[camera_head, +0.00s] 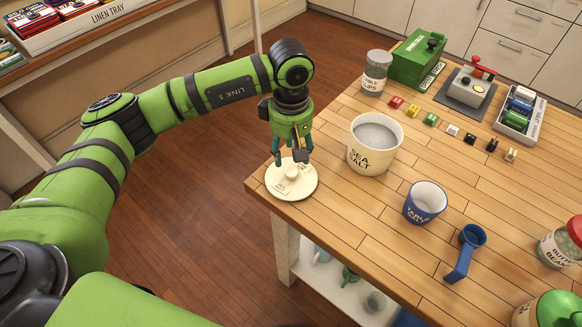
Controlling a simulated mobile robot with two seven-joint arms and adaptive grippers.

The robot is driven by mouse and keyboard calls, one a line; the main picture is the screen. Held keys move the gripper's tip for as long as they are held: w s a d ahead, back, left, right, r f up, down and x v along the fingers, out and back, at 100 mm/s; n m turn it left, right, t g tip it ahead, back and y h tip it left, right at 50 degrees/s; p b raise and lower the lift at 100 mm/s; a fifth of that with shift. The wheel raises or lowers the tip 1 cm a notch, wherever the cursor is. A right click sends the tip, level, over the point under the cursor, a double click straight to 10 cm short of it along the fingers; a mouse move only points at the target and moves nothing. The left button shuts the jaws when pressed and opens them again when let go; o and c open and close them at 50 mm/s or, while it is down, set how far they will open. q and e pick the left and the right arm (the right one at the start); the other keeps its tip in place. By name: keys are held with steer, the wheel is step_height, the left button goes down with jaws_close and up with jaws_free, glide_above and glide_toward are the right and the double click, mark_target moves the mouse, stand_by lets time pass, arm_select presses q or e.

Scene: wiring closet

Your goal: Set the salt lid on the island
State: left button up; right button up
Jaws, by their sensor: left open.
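The salt lid (306,186), a round cream disc with a small knob and a label, lies flat at the left corner of the wooden island (340,215), close to its edge. My left gripper (289,158) is open, pointing down just above the lid with its fingers near the knob. I cannot tell whether the fingers touch it. The cream sea salt crock (370,158) stands uncovered to the right of the lid, full of greyish salt. My right gripper is not in view.
The island's near left part is clear.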

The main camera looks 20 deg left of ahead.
mark_target(291, 171)
arm_select(q)
steer(key=shift+r+b, duration=0.75)
steer(key=shift+r, duration=2.15)
